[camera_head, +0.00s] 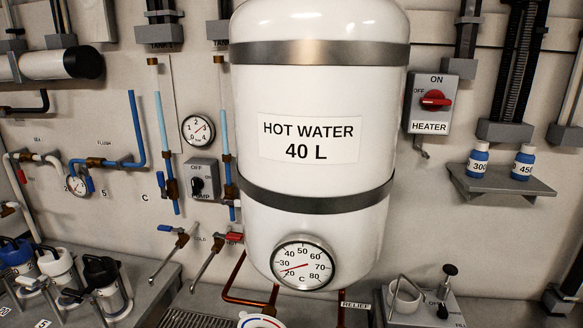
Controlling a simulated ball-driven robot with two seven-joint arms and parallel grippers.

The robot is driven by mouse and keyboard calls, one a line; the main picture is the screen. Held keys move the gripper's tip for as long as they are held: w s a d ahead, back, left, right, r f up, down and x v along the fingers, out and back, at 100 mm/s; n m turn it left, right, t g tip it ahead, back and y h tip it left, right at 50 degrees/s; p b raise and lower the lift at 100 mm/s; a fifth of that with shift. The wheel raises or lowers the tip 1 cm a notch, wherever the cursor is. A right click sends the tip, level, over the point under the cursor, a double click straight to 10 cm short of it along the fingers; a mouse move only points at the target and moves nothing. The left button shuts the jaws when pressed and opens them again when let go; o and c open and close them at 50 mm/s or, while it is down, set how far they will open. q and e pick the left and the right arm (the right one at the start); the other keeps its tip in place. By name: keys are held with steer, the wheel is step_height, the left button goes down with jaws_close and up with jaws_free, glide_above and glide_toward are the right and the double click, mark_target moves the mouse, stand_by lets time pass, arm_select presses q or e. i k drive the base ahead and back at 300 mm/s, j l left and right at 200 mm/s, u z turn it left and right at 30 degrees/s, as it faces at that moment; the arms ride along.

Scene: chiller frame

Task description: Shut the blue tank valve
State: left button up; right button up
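Neither of my grippers shows in the head view. A blue handle (165,228) also sits on a tap below, beside a red-handled tap (234,238). I cannot tell for certain which blue handle is the tank valve.
The large white hot water tank fills the middle. A pump switch box (202,180) and a round gauge (198,130) are between the pipes. Jugs (104,285) stand at lower left. A shelf with bottles (500,183) and a heater switch (434,103) are at right.

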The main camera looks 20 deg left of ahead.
mark_target(160, 176)
steer(key=u, duration=1.3)
